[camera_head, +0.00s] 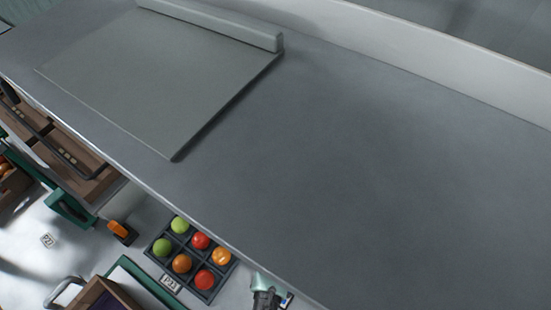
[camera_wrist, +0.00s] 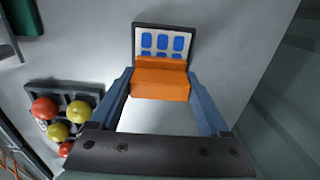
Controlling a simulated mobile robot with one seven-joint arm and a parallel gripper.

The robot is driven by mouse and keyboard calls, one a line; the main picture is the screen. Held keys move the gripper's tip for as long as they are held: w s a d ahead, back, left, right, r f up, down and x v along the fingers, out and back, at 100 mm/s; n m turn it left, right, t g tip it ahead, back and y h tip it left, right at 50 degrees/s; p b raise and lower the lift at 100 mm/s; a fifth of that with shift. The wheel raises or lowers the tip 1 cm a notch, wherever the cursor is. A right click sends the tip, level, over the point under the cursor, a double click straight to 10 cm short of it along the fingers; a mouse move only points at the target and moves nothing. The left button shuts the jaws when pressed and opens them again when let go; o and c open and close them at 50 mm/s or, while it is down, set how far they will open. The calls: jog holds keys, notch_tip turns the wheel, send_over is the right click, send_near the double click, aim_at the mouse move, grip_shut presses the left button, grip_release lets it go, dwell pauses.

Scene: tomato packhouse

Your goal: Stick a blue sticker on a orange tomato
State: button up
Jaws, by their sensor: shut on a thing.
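My gripper (camera_wrist: 160,85) is shut on the orange block (camera_wrist: 160,80) of a sticker holder. A dark-framed white panel with several blue stickers (camera_wrist: 162,42) stands beyond the block. In the head view my gripper (camera_head: 266,291) is at the bottom edge, with a bit of the panel (camera_head: 286,300) beside it. To its left is a dark compartment tray (camera_head: 222,281) with two orange tomatoes, one at the right (camera_head: 221,256) and one nearer the middle (camera_head: 182,263). Red (camera_head: 200,240) and green (camera_head: 180,224) tomatoes share it. The tray (camera_wrist: 70,86) is partly visible left in the wrist view.
Another orange-topped holder (camera_head: 119,229) stands left of the tray. A wooden crate (camera_head: 108,294) and green bins (camera_head: 70,208) are at lower left. A long grey upper surface (camera_head: 340,170) with a flat panel (camera_head: 160,80) fills most of the head view and is otherwise bare.

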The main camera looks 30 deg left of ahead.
jog(key=shift+f+b, duration=0.35)
jog(key=shift+f, duration=0.15)
dwell(0.3)
jog(key=shift+s+f, duration=0.1)
dwell(1.3)
notch_tip(320, 180, up, 7)
jog(key=p, duration=0.8)
